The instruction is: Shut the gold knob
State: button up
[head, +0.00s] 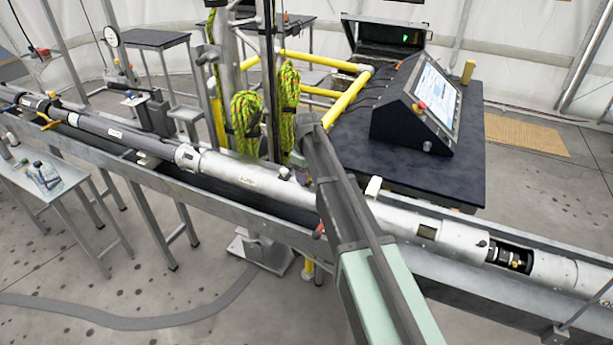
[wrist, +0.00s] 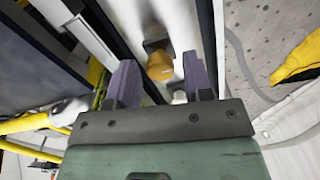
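The gold knob (wrist: 159,66) shows in the wrist view, a rounded gold-orange piece on the pale tube. It lies between the two purple fingers of my gripper (wrist: 158,62) as pictured, with a gap on both sides. My gripper is open and empty. I cannot tell how far the fingertips are from the knob in depth. In the head view the knob and my fingers are not visible; my arm crosses the long silver tube (head: 255,176) there. Whether the knob is turned open or shut cannot be told.
The tube lies in a long metal trough. Behind it stand a dark table (head: 465,165) with a console (head: 418,105), yellow rails (head: 346,100) and green-yellow rope coils (head: 246,118). A small side table (head: 60,190) with bottles is at left. Open floor lies in front.

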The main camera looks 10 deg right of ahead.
jog(key=c, duration=0.7)
jog(key=shift+m, duration=0.4)
jog(key=m, duration=0.3)
jog(key=shift+m, duration=0.3)
jog(key=m, duration=0.4)
jog(key=shift+m, duration=0.3)
jog(key=m, duration=0.8)
jog(key=shift+m, duration=0.4)
